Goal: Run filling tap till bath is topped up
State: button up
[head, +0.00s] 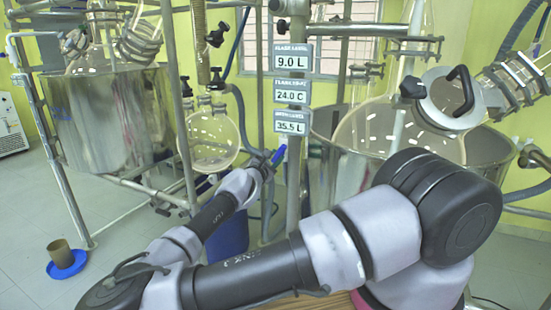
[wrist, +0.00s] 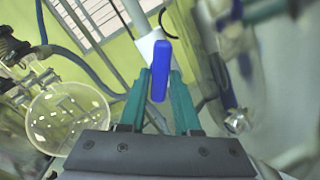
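The blue tap handle (head: 279,154) is on the post between the two reactors, just below the signs. It shows upright in the wrist view (wrist: 161,70), in front of a white block (wrist: 148,44). My gripper (wrist: 162,90) has its teal fingers on both sides of the handle, with little or no gap, and looks shut on it. In the head view my gripper (head: 268,163) is small and beside the tap. The metal bath (head: 327,170) with a glass vessel (head: 385,130) is at the right. Its water level is not clear. Three signs read 9.0 L (head: 292,57), 24.0 C (head: 291,91) and 35.5 L (head: 292,121).
Another metal bath (head: 110,115) stands at the left, with a round glass flask (head: 208,138) beside it. Metal frame posts (head: 178,100) and hoses surround the tap. A brown cup (head: 60,253) stands on a blue dish on the floor. My arm hides part of the right bath.

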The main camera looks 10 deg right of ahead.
grip_shut()
jog(key=m, duration=0.3)
jog(key=shift+m, duration=2.1)
jog(key=o, duration=0.6)
grip_release()
